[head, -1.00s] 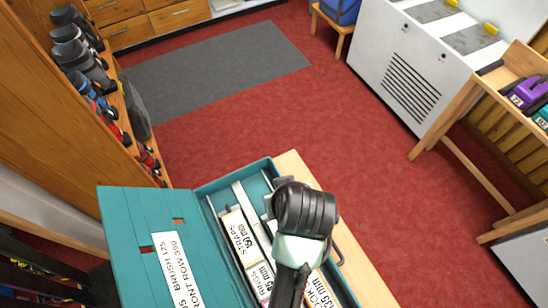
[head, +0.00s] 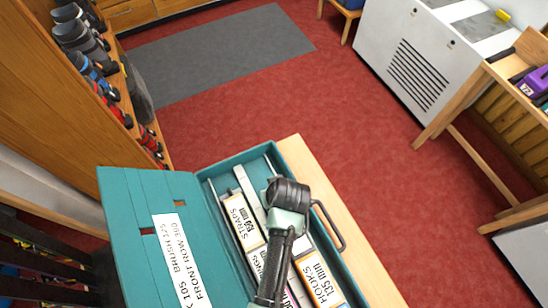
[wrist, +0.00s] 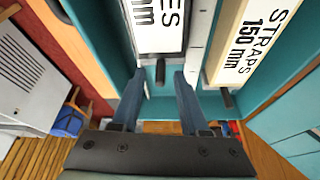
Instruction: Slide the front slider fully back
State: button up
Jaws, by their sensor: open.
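The teal box (head: 135,195) stands open, with its lid folded to the left. Inside are labelled blocks: STRAPS 150 mm (head: 240,219), HOOKS 135 mm (head: 318,281), and one between them, partly hidden by my arm. In the wrist view, a white block ending in "ES" (wrist: 157,30) lies ahead of my gripper (wrist: 158,80), with a small dark peg (wrist: 160,72) at its near end. My gripper is open, with the peg between its fingertips. I cannot tell whether they touch. The STRAPS block (wrist: 240,45) has a similar peg (wrist: 228,98). I cannot tell which is the front slider.
A dark bar handle (head: 331,224) sticks out on the box's right side. The box rests on a pale wooden bench top (head: 330,195). Shelves with black tools (head: 80,40) stand at left. Red floor, a grey mat (head: 215,50) and a white cabinet (head: 400,60) lie beyond.

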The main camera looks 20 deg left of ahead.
jog(key=shift+f, duration=0.2)
grip_shut()
dwell(1.4)
